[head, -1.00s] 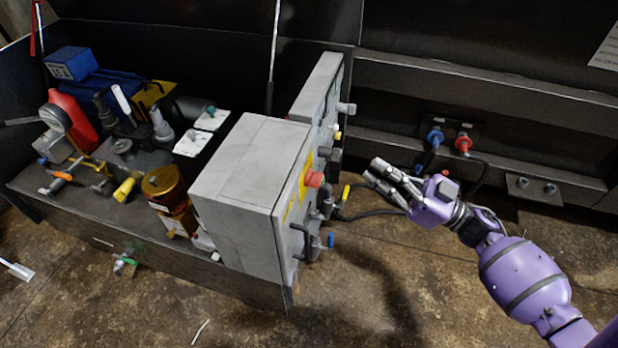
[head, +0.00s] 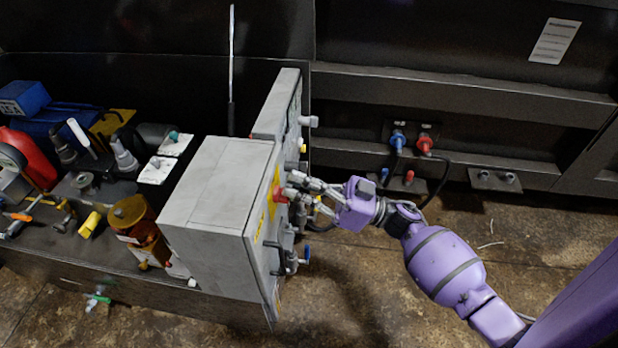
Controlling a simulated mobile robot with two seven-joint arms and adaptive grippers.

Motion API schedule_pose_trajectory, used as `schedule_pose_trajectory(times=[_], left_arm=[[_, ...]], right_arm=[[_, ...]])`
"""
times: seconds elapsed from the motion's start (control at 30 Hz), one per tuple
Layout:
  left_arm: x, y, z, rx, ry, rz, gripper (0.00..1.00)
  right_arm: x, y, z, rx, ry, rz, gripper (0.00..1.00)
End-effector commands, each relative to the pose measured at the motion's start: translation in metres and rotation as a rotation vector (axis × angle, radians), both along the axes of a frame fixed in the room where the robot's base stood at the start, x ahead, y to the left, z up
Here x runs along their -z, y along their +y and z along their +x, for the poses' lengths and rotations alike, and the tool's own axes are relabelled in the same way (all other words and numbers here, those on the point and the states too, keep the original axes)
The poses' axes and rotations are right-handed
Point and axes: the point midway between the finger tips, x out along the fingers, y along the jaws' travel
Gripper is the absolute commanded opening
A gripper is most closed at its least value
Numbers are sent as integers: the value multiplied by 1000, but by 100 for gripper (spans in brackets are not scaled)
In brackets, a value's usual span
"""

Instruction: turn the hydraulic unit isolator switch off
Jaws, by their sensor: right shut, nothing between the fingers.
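The grey control box (head: 215,190) stands left of centre, with its switch face turned to the right and seen at a steep angle. A red knob on a yellow plate (head: 279,193), which looks like the isolator switch, shows on that face. My right gripper (head: 290,187) is shut and empty, with its fingertips right at the red knob. The fingers partly cover the knob, so I cannot tell whether they touch it or which way it is turned. My left gripper is out of view.
A taller grey panel (head: 278,112) stands behind the box. Blue (head: 398,139) and red (head: 425,143) hose couplings sit on the back wall. A blue-ended valve handle (head: 306,255) sticks out below the knob. The floor to the right is open.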

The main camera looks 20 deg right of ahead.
Motion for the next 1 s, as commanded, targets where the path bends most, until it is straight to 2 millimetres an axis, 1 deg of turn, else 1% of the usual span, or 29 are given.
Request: schedule_pose_trajectory(times=[0.1, 0.2, 0.57, 1.0], left_arm=[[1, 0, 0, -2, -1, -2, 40], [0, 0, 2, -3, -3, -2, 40], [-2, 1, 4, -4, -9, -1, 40], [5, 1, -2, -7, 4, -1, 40]], right_arm=[[8, 0, 0, 0, -2, 0, 0], [11, 0, 0, 0, -2, 0, 0], [11, 0, 0, -1, -5, -3, 0], [11, 1, -3, -1, -66, -43, 0]])
